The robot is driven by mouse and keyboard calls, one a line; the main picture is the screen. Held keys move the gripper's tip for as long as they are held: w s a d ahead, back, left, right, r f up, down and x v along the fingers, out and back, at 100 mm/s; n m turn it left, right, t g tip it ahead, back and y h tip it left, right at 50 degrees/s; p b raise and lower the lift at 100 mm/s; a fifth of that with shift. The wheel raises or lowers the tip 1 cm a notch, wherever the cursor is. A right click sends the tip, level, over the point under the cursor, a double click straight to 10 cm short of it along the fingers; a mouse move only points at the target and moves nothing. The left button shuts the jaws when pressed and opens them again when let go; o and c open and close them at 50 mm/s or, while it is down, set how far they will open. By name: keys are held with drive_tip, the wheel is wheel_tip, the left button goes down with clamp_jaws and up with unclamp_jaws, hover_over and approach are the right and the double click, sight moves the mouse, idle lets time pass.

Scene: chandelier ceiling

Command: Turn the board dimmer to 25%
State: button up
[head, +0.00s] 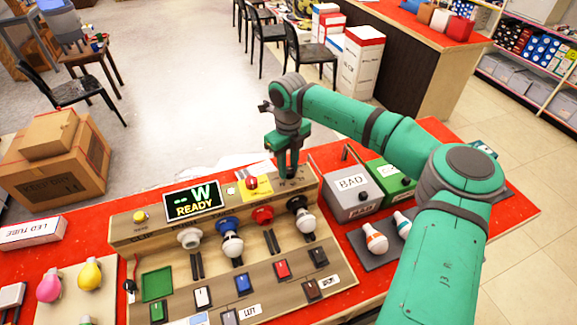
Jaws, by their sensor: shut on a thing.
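The wooden test board (140,238) stands on the red-topped table. Its display (193,201) reads "-- W READY". My gripper (289,174) points down at the right end of the board's upper ledge, to the right of a yellow panel with a red button (252,182). Its fingers are shut on what appears to be the board dimmer's knob. Small dark marks show on the ledge around the fingertips, too small to read.
Bulbs sit in the blue socket (227,226) and the black socket (297,203), just below my gripper. Several switches line the board's lower slope. A grey BAD box (351,188) and a green box (386,174) stand to the right. Loose bulbs (376,240) lie nearby.

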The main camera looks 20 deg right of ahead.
drive_tip(key=m, duration=0.5)
drive_tip(key=shift+d, duration=0.1)
drive_tip(key=m, duration=0.2)
drive_tip(key=shift+m, duration=0.7)
drive_tip(key=o, duration=1.1)
drive_tip(key=shift+c, duration=0.2)
drive_tip(key=shift+r, duration=0.1)
